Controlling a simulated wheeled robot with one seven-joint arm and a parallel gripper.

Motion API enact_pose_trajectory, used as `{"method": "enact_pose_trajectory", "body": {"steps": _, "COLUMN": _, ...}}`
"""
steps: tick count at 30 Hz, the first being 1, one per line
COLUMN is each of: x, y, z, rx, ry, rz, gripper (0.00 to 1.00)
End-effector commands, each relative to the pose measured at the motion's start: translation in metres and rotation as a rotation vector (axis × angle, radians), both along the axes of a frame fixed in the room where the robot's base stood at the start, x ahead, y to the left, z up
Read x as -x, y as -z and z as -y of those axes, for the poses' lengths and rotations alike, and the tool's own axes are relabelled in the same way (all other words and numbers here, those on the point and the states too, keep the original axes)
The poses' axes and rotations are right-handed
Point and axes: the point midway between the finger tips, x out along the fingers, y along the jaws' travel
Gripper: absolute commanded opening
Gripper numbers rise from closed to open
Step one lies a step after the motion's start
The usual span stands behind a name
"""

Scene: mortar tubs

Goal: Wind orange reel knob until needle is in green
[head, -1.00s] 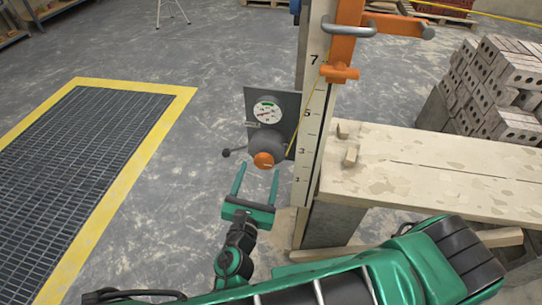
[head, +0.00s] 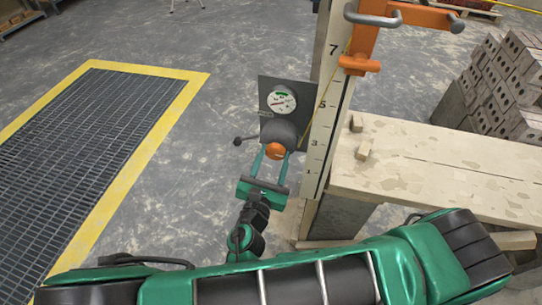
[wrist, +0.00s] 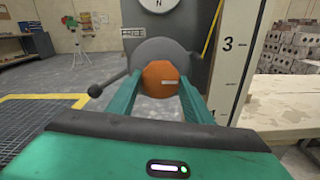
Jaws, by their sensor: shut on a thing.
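The orange reel knob (head: 275,151) sits at the front of the grey reel (head: 279,131), below the dial. My gripper (head: 272,154) is shut on the knob, one finger on each side. In the wrist view the orange knob (wrist: 160,79) shows between the two green fingers of my gripper (wrist: 161,84), with a pale mark on its face. The round white dial (head: 281,100) has a green band at its top. Its needle appears to point to the left, outside the green. Only the dial's lower edge shows in the wrist view.
A lever with a dark ball (head: 237,141) sticks out left of the reel. A numbered post (head: 325,125) stands close on the right, beside a plank bench (head: 430,170) with small blocks. Stacked bricks (head: 510,80) are behind. Open floor lies left, with a yellow-edged grate (head: 85,130).

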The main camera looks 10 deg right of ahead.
Motion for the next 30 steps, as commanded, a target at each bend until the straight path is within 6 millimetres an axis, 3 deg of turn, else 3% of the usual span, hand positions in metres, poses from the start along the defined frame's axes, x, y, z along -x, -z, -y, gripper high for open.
{"method": "enact_pose_trajectory", "body": {"steps": 11, "x": -0.0007, "y": -0.0009, "z": -0.0023, "rx": -0.159, "ry": -0.011, "rz": 0.058, "gripper": 0.24}}
{"method": "enact_pose_trajectory", "body": {"steps": 30, "x": -0.0005, "y": -0.0012, "z": -0.0028, "rx": -0.719, "ry": -0.01, "rz": 0.262, "gripper": 0.24}}
